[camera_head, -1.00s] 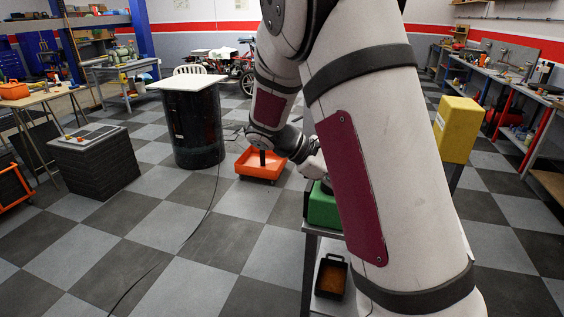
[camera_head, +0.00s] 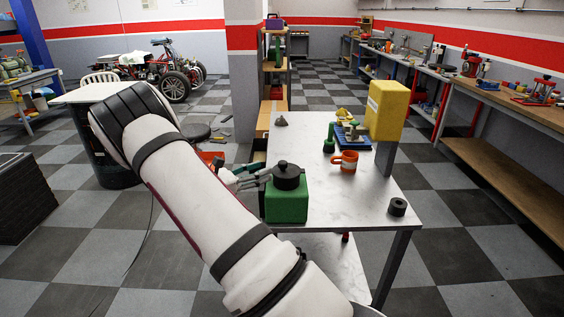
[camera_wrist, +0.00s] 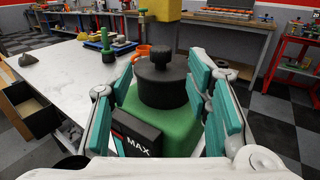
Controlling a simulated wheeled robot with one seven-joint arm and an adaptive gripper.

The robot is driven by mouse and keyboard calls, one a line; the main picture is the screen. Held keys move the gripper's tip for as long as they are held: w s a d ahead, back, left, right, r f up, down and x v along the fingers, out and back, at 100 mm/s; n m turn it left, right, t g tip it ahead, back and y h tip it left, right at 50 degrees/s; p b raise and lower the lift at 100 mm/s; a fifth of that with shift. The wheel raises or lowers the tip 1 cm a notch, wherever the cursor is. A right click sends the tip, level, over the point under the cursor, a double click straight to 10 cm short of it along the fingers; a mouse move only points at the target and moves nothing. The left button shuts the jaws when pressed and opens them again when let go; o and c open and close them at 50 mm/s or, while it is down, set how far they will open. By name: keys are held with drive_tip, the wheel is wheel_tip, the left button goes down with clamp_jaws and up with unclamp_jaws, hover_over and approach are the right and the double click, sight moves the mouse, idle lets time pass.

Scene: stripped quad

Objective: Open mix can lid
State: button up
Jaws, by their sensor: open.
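The mix can is a green, boxy can (camera_head: 286,204) with a round black lid (camera_head: 289,177) and knob on top. It stands upright near the left edge of a grey metal table (camera_head: 340,205). My gripper (camera_head: 247,178) is at the can's left side in the head view, its fingers at about lid height. In the wrist view, the teal-padded fingers (camera_wrist: 168,98) are spread apart, with the black lid (camera_wrist: 162,82) showing between them and the green body (camera_wrist: 180,135) below. I cannot tell whether any pad touches the lid. The lid sits on the can.
An orange mug (camera_head: 346,162), a green bottle-like item (camera_head: 329,140) and a yellow box on a post (camera_head: 387,108) are behind the can. A dark ring (camera_head: 397,207) lies at the table's right. The table's front middle is clear.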

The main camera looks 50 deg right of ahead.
sight(279, 164)
drive_tip(key=p+x, duration=0.1)
drive_tip(key=x, duration=0.8)
clamp_jaws()
